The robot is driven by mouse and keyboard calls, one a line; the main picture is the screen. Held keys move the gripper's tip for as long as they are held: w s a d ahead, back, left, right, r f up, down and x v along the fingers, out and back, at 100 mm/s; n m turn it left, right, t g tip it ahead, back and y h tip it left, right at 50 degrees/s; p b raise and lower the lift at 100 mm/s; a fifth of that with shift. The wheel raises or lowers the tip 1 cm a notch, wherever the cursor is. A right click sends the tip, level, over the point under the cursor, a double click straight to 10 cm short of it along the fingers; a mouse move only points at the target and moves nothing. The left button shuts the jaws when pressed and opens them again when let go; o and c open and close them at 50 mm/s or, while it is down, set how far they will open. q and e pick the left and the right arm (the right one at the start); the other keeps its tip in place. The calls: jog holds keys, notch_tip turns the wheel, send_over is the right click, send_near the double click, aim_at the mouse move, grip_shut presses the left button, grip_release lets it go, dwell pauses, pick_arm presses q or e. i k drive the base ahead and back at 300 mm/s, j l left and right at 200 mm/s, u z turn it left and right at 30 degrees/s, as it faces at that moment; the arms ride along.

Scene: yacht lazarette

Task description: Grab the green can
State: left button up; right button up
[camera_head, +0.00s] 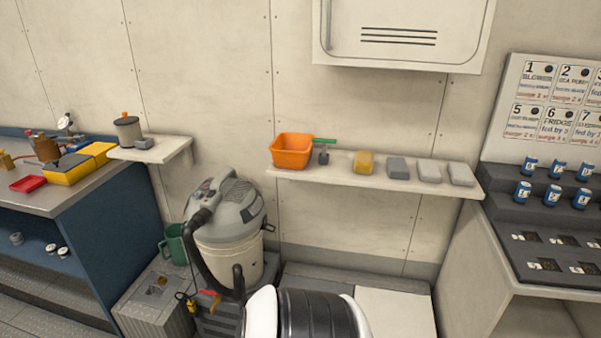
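A green can-like vessel with a side handle (175,244) stands at the lower left, on or just behind a grey box. It looks like a mug or jug, and the vacuum cleaner's hose and body partly hide its right side. No other green can shows. Neither of my grippers is in view.
A grey and cream vacuum cleaner (228,228) stands right beside the green vessel. The grey box (150,310) is below it. A blue workbench (92,235) is at left. A wall shelf (335,175) holds an orange bin (291,151) and several blocks. Blue cans (552,195) stand at right.

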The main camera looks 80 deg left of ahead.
aim_at(172, 234)
jog(key=u, duration=3.7)
jog(key=i+j+z, duration=0.1)
jog(key=z, duration=0.3)
jog(key=i+j+z, duration=0.2)
jog(key=z, duration=0.25)
jog(key=i+j+z, duration=0.1)
jog(key=z, duration=0.3)
jog(key=j, duration=0.1)
